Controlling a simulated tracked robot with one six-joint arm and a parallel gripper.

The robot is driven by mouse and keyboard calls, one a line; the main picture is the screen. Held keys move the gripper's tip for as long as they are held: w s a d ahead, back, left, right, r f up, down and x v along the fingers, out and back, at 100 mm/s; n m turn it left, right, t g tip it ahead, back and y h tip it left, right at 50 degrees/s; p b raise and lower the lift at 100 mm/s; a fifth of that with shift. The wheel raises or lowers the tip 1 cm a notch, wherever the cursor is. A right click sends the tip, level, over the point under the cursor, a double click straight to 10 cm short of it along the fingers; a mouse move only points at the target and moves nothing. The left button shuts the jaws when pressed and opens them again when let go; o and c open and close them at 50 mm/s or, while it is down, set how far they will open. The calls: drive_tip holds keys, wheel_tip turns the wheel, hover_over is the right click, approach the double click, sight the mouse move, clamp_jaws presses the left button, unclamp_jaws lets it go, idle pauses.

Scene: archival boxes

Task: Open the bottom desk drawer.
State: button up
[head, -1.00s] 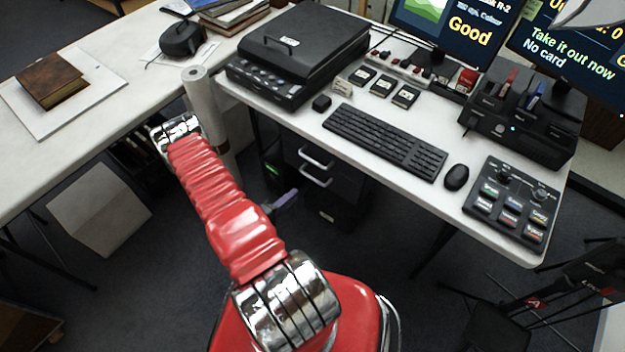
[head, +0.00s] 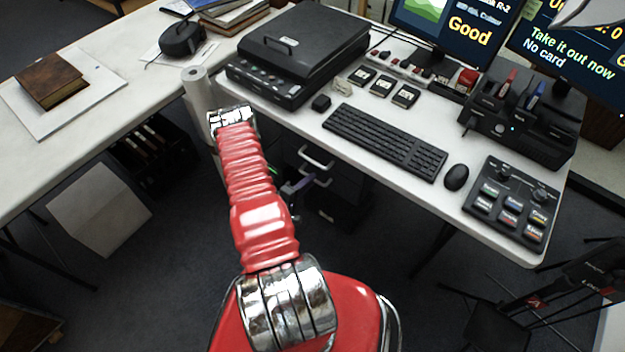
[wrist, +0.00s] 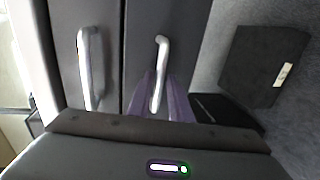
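The dark desk drawer unit (head: 345,183) stands under the desk, with two pale curved handles. The upper handle (head: 318,158) is clear of my gripper. My gripper (head: 298,186) is at the lower handle (head: 324,182), coming from the left. In the wrist view the picture is turned: the upper handle (wrist: 90,70) is at left and the bottom drawer's handle (wrist: 160,60) in the middle. My purple fingers (wrist: 161,88) lie on either side of that handle with a gap, apparently open. Contact cannot be told. Both drawers look shut.
The desk top (head: 290,122) is above my gripper, with a scanner (head: 300,50) and keyboard (head: 385,140). A white roll (head: 197,95) stands close to my arm. A dark box (wrist: 262,65) lies on the floor beside the drawers in the wrist view.

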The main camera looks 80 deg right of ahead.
drive_tip(key=shift+x, duration=1.2)
clamp_jaws()
